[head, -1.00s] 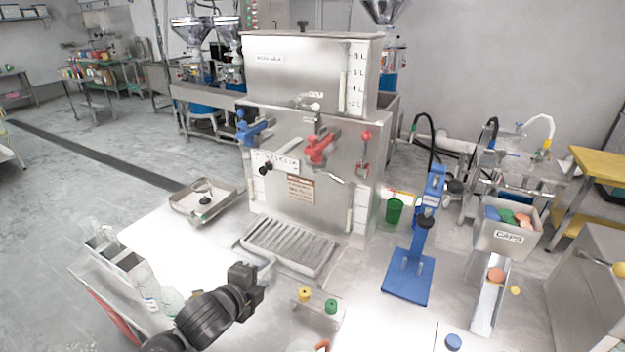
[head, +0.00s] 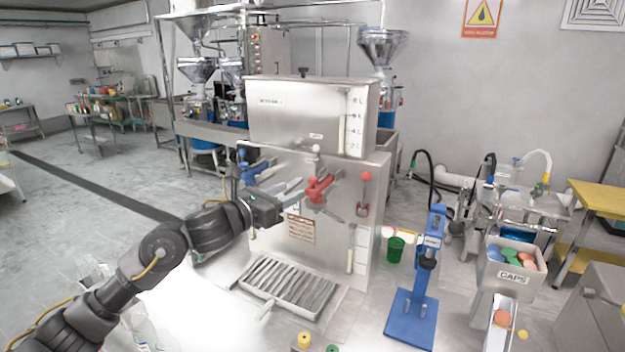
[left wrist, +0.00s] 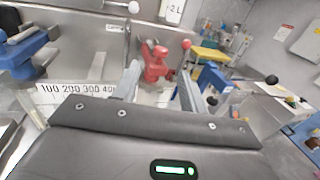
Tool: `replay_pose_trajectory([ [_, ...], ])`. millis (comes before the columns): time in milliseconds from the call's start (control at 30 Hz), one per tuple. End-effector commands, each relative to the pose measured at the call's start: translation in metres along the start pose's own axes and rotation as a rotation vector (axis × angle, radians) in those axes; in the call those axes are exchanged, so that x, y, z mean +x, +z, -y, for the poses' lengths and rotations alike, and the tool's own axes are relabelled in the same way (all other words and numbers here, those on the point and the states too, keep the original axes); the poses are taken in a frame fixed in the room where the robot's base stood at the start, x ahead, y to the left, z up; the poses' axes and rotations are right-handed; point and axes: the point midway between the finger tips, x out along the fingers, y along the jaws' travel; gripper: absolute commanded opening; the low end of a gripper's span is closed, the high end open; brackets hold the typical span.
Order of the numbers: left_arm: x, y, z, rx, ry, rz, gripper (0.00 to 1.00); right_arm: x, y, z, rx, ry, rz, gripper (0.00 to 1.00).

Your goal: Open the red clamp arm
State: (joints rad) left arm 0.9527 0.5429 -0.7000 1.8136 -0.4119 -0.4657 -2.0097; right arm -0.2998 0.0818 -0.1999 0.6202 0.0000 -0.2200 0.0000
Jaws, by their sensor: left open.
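The red clamp arm (head: 318,188) is on the front of the steel machine (head: 308,120), right of the blue clamp (head: 252,170). It also shows in the left wrist view (left wrist: 155,62), ahead of and between my fingers. My left gripper (head: 296,190) is open, with its fingers pointing at the red clamp from its left side. I cannot tell whether a finger touches it. In the left wrist view the left gripper (left wrist: 158,84) has its two grey fingers spread apart with nothing between their near parts. My right gripper is not in view.
A red-knobbed lever (head: 364,190) is right of the red clamp. The blue clamp also shows in the left wrist view (left wrist: 28,52). A drip grate (head: 288,286) lies below. A blue stand (head: 418,290), a green cup (head: 396,249) and a caps bin (head: 510,270) are at right.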

Motion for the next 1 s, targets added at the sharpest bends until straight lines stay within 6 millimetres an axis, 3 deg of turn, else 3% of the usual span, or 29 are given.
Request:
replay_pose_trajectory([
  [200, 0.043, 0.005, 0.002, -0.005, -0.001, -0.001, 0.43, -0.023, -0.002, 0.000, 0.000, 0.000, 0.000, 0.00],
  [433, 0.078, 0.003, 0.001, -0.004, -0.001, -0.001, 0.43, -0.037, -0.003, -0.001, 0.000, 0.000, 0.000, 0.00],
  [600, 0.090, 0.001, 0.001, -0.002, -0.001, 0.000, 0.43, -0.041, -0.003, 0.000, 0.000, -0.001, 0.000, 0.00],
  [900, 0.092, 0.000, 0.001, -0.001, 0.000, 0.000, 0.43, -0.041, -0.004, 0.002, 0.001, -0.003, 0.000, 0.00],
  [1000, 0.092, 0.000, 0.001, -0.001, 0.000, 0.000, 0.33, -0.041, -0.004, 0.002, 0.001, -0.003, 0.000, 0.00],
])
